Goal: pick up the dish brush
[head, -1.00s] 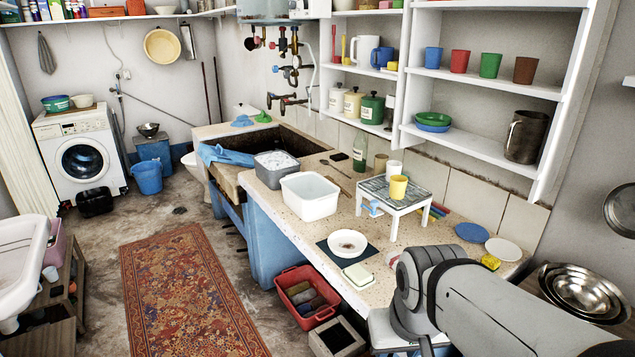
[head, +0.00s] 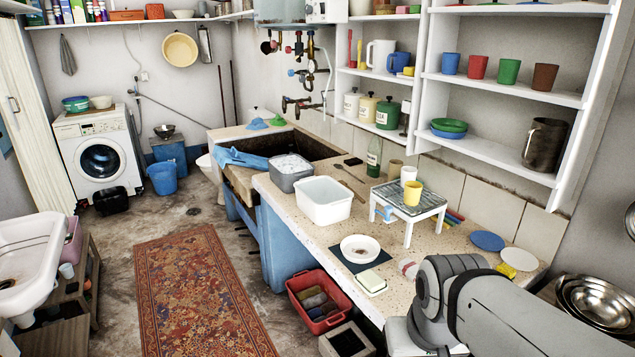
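I cannot single out the dish brush with certainty. Two thin, long-handled brown things lie on the speckled counter (head: 296,215) behind the white basin (head: 325,201); one of them (head: 352,177) may be a brush, but it is too small to tell. Several brush-like blocks (head: 315,300) lie in the red crate (head: 346,305) below the counter. My arm reaches in from the lower right over the counter's near end. My gripper does not show in the picture.
A small white table (head: 409,201) with a yellow cup (head: 412,192) stands on the counter. A white bowl (head: 360,248) and a soap dish (head: 371,283) are near the front edge. The stone trough (head: 240,179) is farther back. The rug (head: 201,290) lies on open floor.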

